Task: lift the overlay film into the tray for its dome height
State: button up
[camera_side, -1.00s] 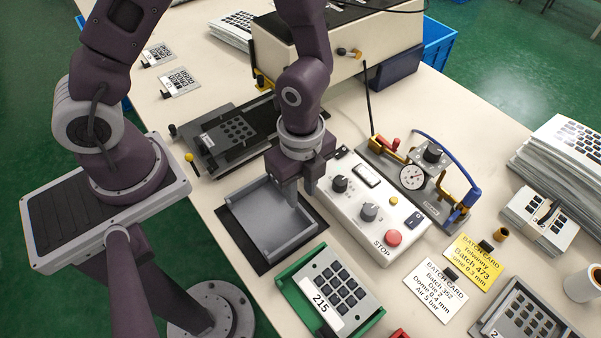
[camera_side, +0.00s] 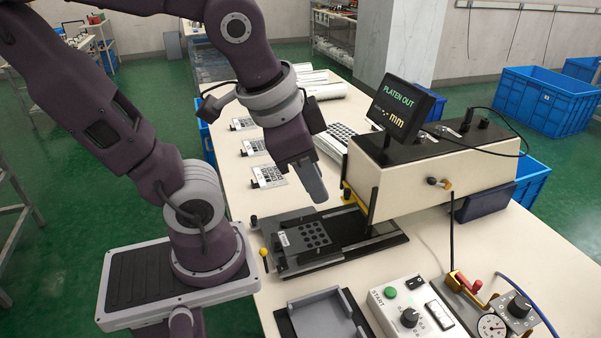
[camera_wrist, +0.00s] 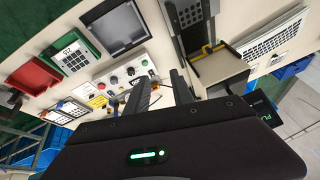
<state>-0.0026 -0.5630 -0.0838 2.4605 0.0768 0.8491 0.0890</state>
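My gripper (camera_side: 312,186) hangs above the table beyond the press slide, near the front corner of the press box. In the wrist view its two dark fingers (camera_wrist: 160,90) stand apart, with no film visible between them. A grey plate (camera_side: 283,262) with dark round spots and a white label sits on the black slide; I cannot tell whether a film lies on it. An empty grey tray (camera_side: 318,318) is nearer the camera and also shows in the wrist view (camera_wrist: 118,35). A green tray (camera_wrist: 93,62) holds a keypad film (camera_wrist: 75,54).
The press box (camera_side: 430,185) carries a display (camera_side: 402,108) reading "PLATEN OUT". Beside the tray is a control box (camera_side: 385,318), then a gauge fixture (camera_side: 492,326). Printed sheets (camera_side: 268,176) lie along the left. A red tray (camera_wrist: 32,80) lies beyond the green one.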

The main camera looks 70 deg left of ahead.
jog(key=shift+s+r+n+t+h, duration=0.35)
jog(key=shift+s+r+n, duration=0.25)
jog(key=shift+s+n, duration=0.3)
jog(key=o, duration=0.3)
jog(key=shift+s+d+r+n, duration=0.1)
jog(key=shift+s+r+n, duration=0.1)
jog(key=shift+s+n, duration=0.15)
jog(key=shift+w, duration=0.1)
jog(key=w+d+f+g+y, duration=0.1)
jog(key=w+d+f, duration=0.2)
jog(key=d+f, duration=0.3)
jog(key=w+d+f+g, duration=0.1)
jog(key=w+d+f, duration=0.25)
jog(key=f, duration=0.35)
jog(key=s+d+f+g+h, duration=0.1)
jog(key=s+d+f+g, duration=0.2)
jog(key=s+d+f, duration=0.7)
jog(key=f, duration=0.3)
jog(key=w+f, duration=0.1)
jog(key=f, duration=0.5)
jog(key=shift+w+d+f, duration=0.15)
jog(key=shift+w+d, duration=0.05)
jog(key=shift+w, duration=0.05)
